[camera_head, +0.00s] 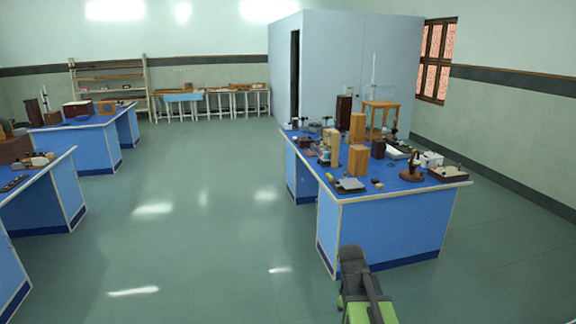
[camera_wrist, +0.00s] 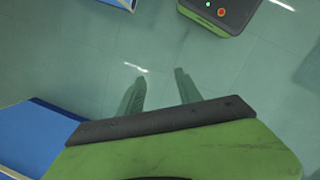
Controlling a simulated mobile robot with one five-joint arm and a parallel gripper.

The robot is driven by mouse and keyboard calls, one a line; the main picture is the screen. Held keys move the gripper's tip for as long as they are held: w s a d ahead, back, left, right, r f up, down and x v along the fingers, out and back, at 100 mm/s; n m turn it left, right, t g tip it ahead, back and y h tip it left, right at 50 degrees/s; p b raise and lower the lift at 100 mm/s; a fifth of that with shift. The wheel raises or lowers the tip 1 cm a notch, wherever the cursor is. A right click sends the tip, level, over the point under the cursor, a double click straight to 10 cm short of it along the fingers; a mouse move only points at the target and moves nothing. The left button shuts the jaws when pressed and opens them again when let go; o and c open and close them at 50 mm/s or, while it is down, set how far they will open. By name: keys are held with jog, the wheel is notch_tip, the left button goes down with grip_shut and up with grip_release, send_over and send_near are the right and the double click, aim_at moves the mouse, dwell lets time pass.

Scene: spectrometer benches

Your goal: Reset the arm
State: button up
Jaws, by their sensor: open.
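My arm (camera_head: 360,288), black and green, rises at the bottom of the head view, in front of the near end of the right bench. My gripper (camera_wrist: 159,78) shows in the wrist view with its two greenish fingers apart. Nothing is between the fingers; only bare floor shows beyond them. The fingertips do not show clearly in the head view.
The right blue bench (camera_head: 390,228) holds wooden blocks, a wooden stand (camera_head: 381,106) and several instruments. More blue benches (camera_head: 62,195) stand at left. A blue bench side also shows in the wrist view (camera_wrist: 32,135). The floor (camera_head: 215,215) between benches is clear.

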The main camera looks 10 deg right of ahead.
jog(key=s+a+m+t+y, duration=0.1)
jog(key=s+a+m+y, duration=0.1)
jog(key=a+m, duration=0.6)
jog(key=a+f, duration=0.1)
jog(key=a, duration=0.1)
jog(key=shift+a, duration=0.35)
jog(key=shift+d, duration=0.1)
jog(key=shift+c, duration=0.5)
